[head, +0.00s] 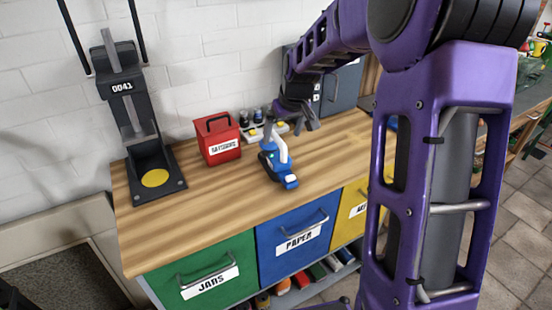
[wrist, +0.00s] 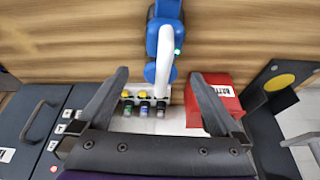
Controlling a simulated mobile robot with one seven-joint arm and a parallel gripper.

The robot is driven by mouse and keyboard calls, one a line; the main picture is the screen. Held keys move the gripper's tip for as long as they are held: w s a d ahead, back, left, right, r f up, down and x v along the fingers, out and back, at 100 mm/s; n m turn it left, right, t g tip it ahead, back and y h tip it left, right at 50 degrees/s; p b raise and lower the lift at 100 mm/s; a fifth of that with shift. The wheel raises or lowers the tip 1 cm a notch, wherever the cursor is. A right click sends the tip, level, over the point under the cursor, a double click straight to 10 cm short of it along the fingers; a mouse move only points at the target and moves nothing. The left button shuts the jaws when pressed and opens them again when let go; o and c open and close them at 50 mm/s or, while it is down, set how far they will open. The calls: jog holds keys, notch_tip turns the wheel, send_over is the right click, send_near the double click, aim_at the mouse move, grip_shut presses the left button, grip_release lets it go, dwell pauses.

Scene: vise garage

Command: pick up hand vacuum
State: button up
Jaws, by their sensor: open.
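The hand vacuum (head: 277,164) is blue with a white handle and lies on the wooden workbench, near the middle of its top. It also shows in the wrist view (wrist: 164,42) at the top centre, with a green light on it. My gripper (head: 287,129) is above the bench, just behind and above the vacuum. In the wrist view my gripper (wrist: 158,88) has its two dark fingers wide apart with nothing between them gripped. The vacuum's white handle reaches down into the gap between the fingers. I cannot tell how high the fingers are above it.
A red battery box (head: 218,139) stands left of the vacuum. A white tray with small bottles (head: 254,132) sits behind it. A dark stand marked 0041 (head: 134,120) is at the bench's left end. A dark case (wrist: 33,118) lies at left in the wrist view. The bench front (head: 200,219) is clear.

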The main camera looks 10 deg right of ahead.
aim_at(276, 150)
jog(key=x, duration=0.4)
jog(key=shift+w+f, duration=0.2)
jog(key=shift+f, duration=0.15)
jog(key=shift+a+x, duration=0.15)
jog(key=shift+x, duration=1.15)
jog(key=shift+a+x, duration=0.1)
jog(key=shift+x, duration=1.25)
grip_shut()
jog(key=shift+r, duration=0.15)
